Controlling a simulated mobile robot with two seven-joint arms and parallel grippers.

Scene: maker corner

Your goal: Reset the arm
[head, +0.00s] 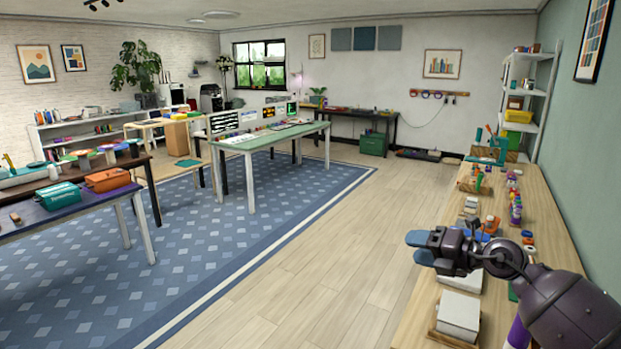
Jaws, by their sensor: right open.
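My right arm comes in at the lower right, over the long wooden workbench (545,220). My right gripper (418,248) points left and is open, with its blue fingertips apart and nothing seen between them. It hangs over the bench's left edge, above a stack of white paper or blocks (459,313). My left gripper is not in this view.
The bench holds several small bottles, rolls and boxes along its length. A green-topped table (268,139) stands on the blue rug (215,245). A dark table (65,200) with orange and teal boxes is at left. The wooden floor (340,245) between is clear.

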